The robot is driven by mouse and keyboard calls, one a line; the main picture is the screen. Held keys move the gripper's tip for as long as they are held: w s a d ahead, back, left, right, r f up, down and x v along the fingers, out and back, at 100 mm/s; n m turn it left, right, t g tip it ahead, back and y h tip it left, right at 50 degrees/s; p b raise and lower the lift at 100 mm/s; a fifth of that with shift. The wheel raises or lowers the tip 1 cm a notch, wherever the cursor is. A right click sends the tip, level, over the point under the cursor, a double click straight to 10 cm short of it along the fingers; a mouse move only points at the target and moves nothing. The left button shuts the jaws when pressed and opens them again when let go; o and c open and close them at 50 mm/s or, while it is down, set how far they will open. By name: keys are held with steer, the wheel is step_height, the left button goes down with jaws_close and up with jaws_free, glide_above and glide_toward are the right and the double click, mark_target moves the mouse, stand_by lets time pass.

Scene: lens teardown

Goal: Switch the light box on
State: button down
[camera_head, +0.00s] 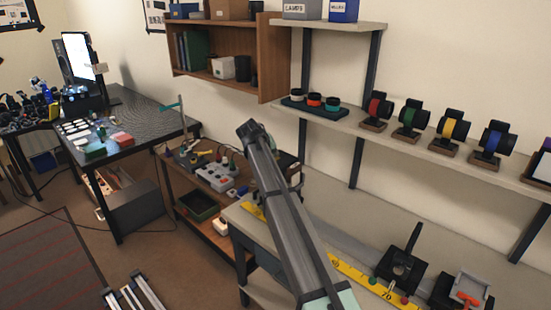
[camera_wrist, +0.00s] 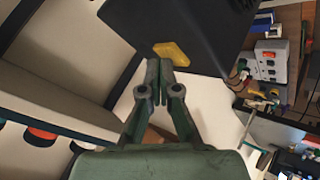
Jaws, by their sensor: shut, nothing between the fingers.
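My gripper (camera_wrist: 160,72) is shut and empty in the wrist view, its fingertips together. A yellow piece (camera_wrist: 172,50) shows just past the fingertips, against a dark flat panel (camera_wrist: 208,28); I cannot tell whether they touch. I cannot tell for certain which thing is the light box, or whether this panel is part of it. In the head view my arm crosses the middle and my fingertips cannot be made out. A bright white panel (camera_head: 78,57) stands upright on the far left desk.
A grey box with red buttons (camera_head: 222,180) sits on a low wooden bench, also in the wrist view (camera_wrist: 268,56). A tray of lens rings (camera_head: 316,109) and several colored lens parts stand on the shelf. A yellow ruler (camera_head: 352,272) lies on the near bench.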

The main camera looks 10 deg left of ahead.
stand_by(0.4)
steer(key=shift+r, duration=0.4)
steer(key=shift+r, duration=0.1)
steer(key=shift+r+p, duration=0.95)
steer(key=shift+r, duration=2)
steer(key=shift+f, duration=0.1)
